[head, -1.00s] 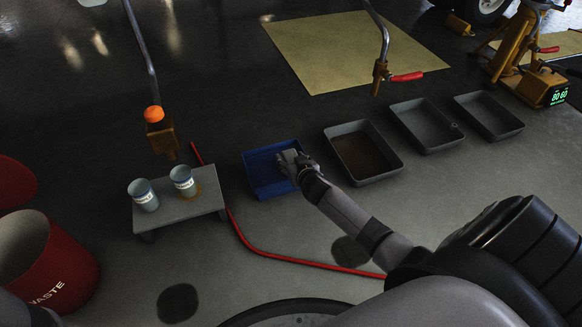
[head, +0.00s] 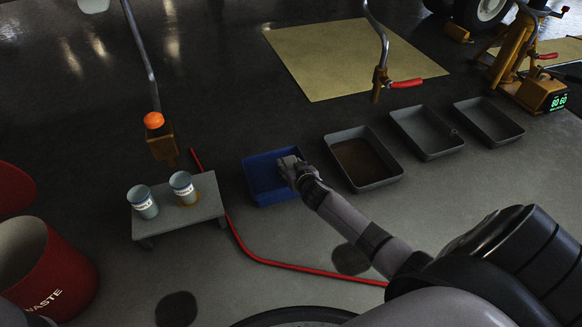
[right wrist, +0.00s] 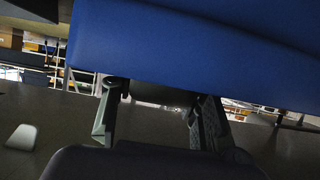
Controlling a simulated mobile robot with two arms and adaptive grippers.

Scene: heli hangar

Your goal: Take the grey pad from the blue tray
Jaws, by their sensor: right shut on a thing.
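The blue tray (head: 262,192) sits on the floor near the middle of the head view, and its blue side (right wrist: 200,45) fills the top of the right wrist view. My right gripper (head: 288,168) is at the right part of the tray. In the right wrist view its two fingers (right wrist: 155,115) stand apart, closed on a dark grey piece (right wrist: 150,98), which I take for the grey pad. Most of that piece is hidden by the blue side and the gripper. My left gripper is not in view.
Several grey trays (head: 400,175) stand in a row to the right. A low grey table (head: 180,220) with two cups (head: 143,203) stands left, beside a red waste bin (head: 70,280). A red hose (head: 290,264) crosses the floor in front of the blue tray.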

